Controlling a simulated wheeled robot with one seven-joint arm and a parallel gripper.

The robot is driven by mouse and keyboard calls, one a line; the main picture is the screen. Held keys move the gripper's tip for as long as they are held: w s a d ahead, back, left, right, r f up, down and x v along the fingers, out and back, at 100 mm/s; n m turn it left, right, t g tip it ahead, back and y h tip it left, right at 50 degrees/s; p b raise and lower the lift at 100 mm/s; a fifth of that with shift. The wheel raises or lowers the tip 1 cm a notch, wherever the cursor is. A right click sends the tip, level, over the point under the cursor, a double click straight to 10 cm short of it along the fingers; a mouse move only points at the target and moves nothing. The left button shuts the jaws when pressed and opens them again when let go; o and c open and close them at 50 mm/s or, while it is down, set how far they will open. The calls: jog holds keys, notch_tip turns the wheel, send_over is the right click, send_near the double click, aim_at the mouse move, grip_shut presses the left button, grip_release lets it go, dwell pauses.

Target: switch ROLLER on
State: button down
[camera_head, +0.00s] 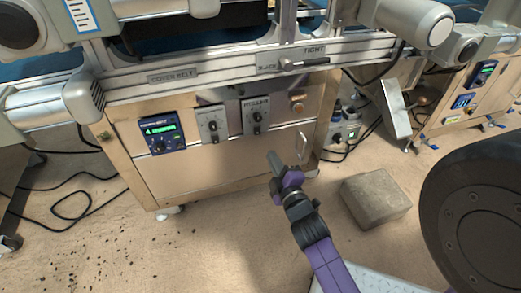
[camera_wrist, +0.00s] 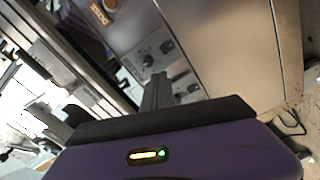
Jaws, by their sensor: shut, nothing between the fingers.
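The ROLLER switch box (camera_head: 256,117) is a grey plate with a dark rotary knob on the front of the beige cabinet; its label is small and blurred. A similar grey box (camera_head: 212,125) with a knob sits just left of it. My gripper (camera_head: 272,158) is shut and empty, below and slightly right of the ROLLER box in the head view, apart from it as far as I can tell. In the wrist view, the shut fingers (camera_wrist: 157,90) point up toward the grey switch boxes; the box that looks like ROLLER (camera_wrist: 150,52) is just beyond the tips. The knob's setting is too small to read.
A blue controller with a lit green display (camera_head: 162,131) is left of the switches. An orange button (camera_head: 297,106) is to their right. Above runs a metal rail with a TIGHT lever (camera_head: 305,64). A stone block (camera_head: 376,198) lies on the floor at right.

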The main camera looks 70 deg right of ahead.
aim_at(258, 134)
jog(key=shift+s+d+f+n+g, duration=0.15)
jog(key=shift+f+n+g, duration=0.1)
jog(key=shift+f+n, duration=0.65)
jog(key=shift+w+d+f+n+g, duration=0.2)
jog(key=shift+f+n, duration=0.4)
jog(key=shift+n, duration=0.6)
jog(key=b+x, duration=0.3)
jog(key=x, duration=1)
jog(key=shift+w+d+f, duration=0.2)
jog(key=shift+w, duration=0.1)
